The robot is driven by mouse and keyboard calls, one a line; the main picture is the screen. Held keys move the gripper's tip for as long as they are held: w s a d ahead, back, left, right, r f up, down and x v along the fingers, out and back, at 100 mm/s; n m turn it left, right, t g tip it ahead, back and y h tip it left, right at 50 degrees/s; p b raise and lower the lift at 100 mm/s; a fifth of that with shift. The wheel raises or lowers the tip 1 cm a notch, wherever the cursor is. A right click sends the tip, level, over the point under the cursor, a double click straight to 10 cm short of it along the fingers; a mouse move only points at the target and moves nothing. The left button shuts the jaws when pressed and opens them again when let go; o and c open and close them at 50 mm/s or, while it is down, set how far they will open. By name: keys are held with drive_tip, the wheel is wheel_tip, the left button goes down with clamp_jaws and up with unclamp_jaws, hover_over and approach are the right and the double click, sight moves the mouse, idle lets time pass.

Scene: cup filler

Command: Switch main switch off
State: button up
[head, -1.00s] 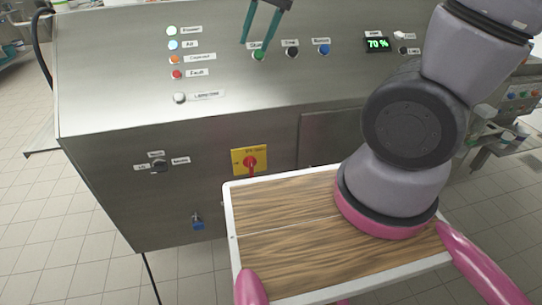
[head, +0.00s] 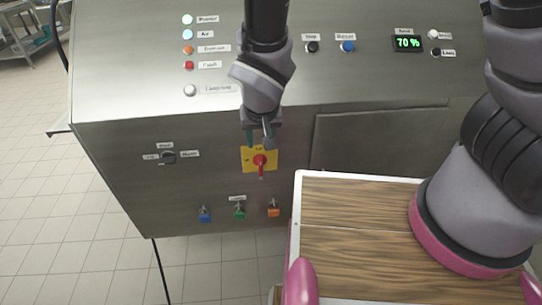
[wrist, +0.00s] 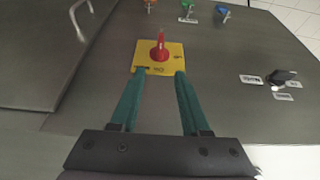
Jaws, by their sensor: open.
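The main switch is a red rotary handle (head: 260,162) on a yellow plate (head: 246,160) on the front of the steel cabinet. In the head view the handle points downward. The wrist view also shows the red handle (wrist: 160,50) on its yellow plate (wrist: 144,60), between and beyond my fingertips. My gripper (head: 260,138) is just in front of the plate's upper part, with its green fingers open and empty. The wrist view shows my open gripper (wrist: 161,74) with its fingers spread to either side of the handle. I cannot tell whether the fingertips touch the plate.
Indicator lights and buttons line the sloped panel (head: 130,60) above. A bar handle (wrist: 80,18) shows in the wrist view.

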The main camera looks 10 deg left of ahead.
sight(260, 158)
drive_tip(key=x, duration=1)
drive_tip(key=shift+w+f, duration=0.2)
drive_tip(key=shift+f, duration=0.1)
clamp_jaws()
